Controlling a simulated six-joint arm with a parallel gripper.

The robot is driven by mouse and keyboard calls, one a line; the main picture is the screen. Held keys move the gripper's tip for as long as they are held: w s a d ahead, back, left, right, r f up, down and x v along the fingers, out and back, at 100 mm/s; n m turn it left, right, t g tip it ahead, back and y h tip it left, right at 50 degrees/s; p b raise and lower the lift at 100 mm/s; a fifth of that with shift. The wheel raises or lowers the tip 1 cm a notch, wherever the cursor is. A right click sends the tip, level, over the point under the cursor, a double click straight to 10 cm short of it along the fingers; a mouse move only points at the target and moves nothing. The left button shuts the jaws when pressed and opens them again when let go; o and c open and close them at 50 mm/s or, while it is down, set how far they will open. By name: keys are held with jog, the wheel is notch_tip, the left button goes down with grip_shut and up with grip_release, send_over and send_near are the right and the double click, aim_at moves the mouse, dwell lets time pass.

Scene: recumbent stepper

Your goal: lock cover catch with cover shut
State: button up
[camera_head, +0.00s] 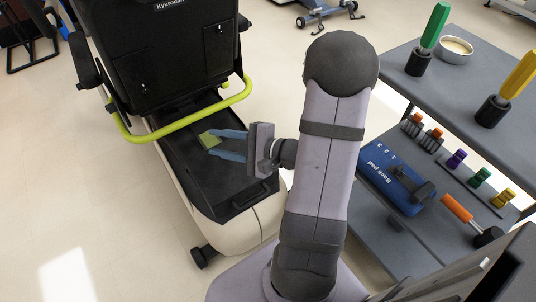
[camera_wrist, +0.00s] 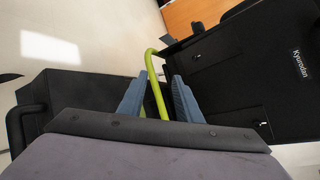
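The recumbent stepper's black lower cover (camera_head: 190,165) lies flat on the pale base and looks shut, with a black handle (camera_head: 248,196) at its near end. The catch's locking state is not clear.
The lime-green bar (camera_head: 190,137) curves just beyond my gripper, below the upright black panel (camera_head: 165,50) marked Kyurodan. A grey shelf unit (camera_head: 390,95) with colored-handled tools and a blue pad box (camera_head: 395,180) stands at the right.

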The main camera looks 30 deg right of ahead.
jog(key=d+f+n+b, duration=0.1)
jog(key=d+f+b, duration=0.2)
jog(key=d+b, duration=0.1)
jog(key=s+d+f+t+b, duration=0.1)
jog(key=d+f+b, duration=0.2)
jog(key=d+f, duration=0.1)
jog(key=d+f+n+h+b, duration=0.1)
jog(key=d+f+b, duration=0.2)
jog(key=d, duration=0.3)
jog(key=shift+s+d+f+n+t+b, duration=0.25)
jog(key=shift+n+t+b, duration=0.05)
jog(key=shift+b, duration=0.5)
jog(key=s+d+f+n+h+b, duration=0.1)
jog(key=s+d+f+b, duration=0.35)
jog(key=d, duration=0.25)
jog(key=shift+w+a+f+b, duration=0.3)
jog(key=shift+w+f+b, duration=0.3)
jog(key=shift+w+f, duration=0.25)
jog(key=shift+w+a+f+b, duration=0.35)
jog(key=shift+w+f+b, duration=0.3)
jog(key=shift+w+f, duration=0.2)
jog(key=shift+w+a+f+b, duration=0.3)
jog(key=shift+w+f+b, duration=0.3)
jog(key=shift+w+f, duration=0.2)
jog(key=shift+w+a+h, duration=0.25)
jog(key=shift+w+h, duration=0.05)
jog(key=shift+w, duration=0.4)
grip_shut()
